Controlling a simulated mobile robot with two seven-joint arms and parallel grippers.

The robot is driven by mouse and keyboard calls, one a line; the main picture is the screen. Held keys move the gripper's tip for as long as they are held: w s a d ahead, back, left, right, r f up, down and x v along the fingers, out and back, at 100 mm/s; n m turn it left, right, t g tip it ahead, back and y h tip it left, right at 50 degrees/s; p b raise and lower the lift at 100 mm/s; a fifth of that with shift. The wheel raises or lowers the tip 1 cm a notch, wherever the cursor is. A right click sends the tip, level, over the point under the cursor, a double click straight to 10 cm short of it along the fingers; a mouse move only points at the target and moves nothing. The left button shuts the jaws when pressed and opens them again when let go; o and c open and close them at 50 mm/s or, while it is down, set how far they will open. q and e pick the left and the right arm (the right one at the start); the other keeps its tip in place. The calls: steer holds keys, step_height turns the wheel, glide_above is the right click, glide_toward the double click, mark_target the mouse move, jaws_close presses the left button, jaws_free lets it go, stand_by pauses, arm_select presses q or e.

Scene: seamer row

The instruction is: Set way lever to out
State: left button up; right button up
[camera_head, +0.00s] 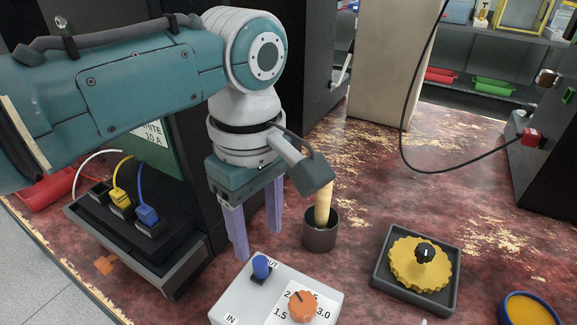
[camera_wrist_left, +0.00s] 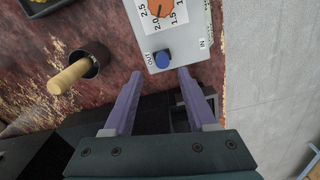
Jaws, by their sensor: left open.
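The way lever has a blue cap (camera_head: 261,265) and stands on a pale grey control box (camera_head: 235,293) at the bottom middle of the head view. It stands close to the OUT label, with the IN label farther off. In the left wrist view the blue cap (camera_wrist_left: 162,61) also shows by the OUT label. My left gripper (camera_head: 258,243) is open and empty, pointing down just behind the lever. In the left wrist view the fingertips (camera_wrist_left: 160,73) lie on either side of the cap in the picture; I cannot tell any contact. My right gripper is not in view.
An orange dial (camera_head: 302,306) sits on the same box. A dark cup (camera_head: 320,236) with a wooden handle stands right of my gripper. A yellow handwheel (camera_head: 420,264) lies farther right. A socket block (camera_head: 138,245) with coloured plugs stands left.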

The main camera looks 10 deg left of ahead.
mark_target(262, 259)
arm_select(q)
steer(key=shift+r+p, duration=0.35)
steer(key=shift+r, duration=1.7)
